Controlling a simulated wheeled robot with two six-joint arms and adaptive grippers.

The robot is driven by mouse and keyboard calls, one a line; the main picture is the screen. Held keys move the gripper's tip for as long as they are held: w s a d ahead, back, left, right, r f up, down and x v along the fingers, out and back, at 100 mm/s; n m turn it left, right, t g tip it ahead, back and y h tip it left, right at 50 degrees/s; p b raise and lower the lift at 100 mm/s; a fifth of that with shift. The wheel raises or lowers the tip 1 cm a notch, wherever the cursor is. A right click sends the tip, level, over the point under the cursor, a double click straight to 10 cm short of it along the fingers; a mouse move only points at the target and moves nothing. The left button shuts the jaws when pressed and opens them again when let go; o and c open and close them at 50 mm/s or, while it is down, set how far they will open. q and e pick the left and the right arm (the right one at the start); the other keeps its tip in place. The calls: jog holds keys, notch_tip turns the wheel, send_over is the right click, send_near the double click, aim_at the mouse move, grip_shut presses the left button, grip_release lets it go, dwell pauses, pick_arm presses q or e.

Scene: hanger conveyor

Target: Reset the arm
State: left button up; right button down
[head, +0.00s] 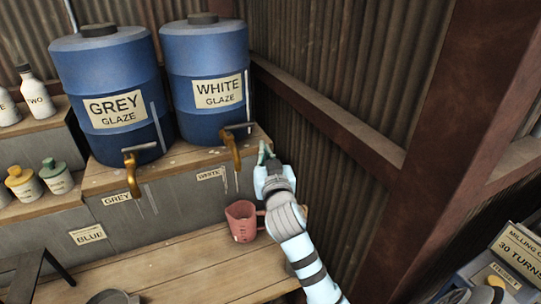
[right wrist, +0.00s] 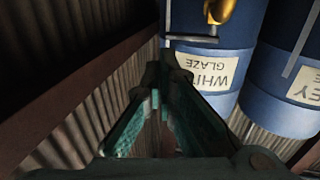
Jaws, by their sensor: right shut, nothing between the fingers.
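My right gripper (head: 264,152) is near the middle of the head view, its arm coming up from the bottom right. It is beside the right end of the wooden shelf that bears the drums, to the right of the white glaze tap (head: 233,152). In the right wrist view the two green fingers (right wrist: 160,70) meet at their tips, shut with nothing between them. A pink measuring jug (head: 241,221) stands upright on the lower bench, left of my right wrist and below the tap. My left gripper is not in view.
Blue drums of grey glaze (head: 112,75) and white glaze (head: 205,70) stand on the shelf; the grey one has its own tap (head: 131,174). A corrugated wall with a timber rail (head: 330,120) is close to the right. The lower bench (head: 185,270) is mostly clear.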

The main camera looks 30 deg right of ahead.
jog(key=s+a+f+n+g+y, duration=0.1)
jog(key=s+f+g, duration=0.2)
jog(key=s+f, duration=0.4)
jog(key=s+a+f+n+g+y, duration=0.1)
jog(key=s+f+g+y, duration=0.15)
jog(key=s+f, duration=0.55)
jog(key=s+a+f+n+g+y, duration=0.1)
jog(key=s+a+f+n+g, duration=0.2)
jog(key=s+f, duration=0.45)
jog(key=s+a+f+g+y, duration=0.25)
jog(key=s+f+g, duration=0.25)
jog(key=s, duration=0.6)
notch_tip(320, 180, down, 17)
jog(key=d+h, duration=0.1)
jog(key=d, duration=0.1)
jog(key=s+f+g, duration=0.2)
jog(key=s+f, duration=1.3)
jog(key=shift+d+f, duration=0.15)
jog(key=shift+d, duration=0.1)
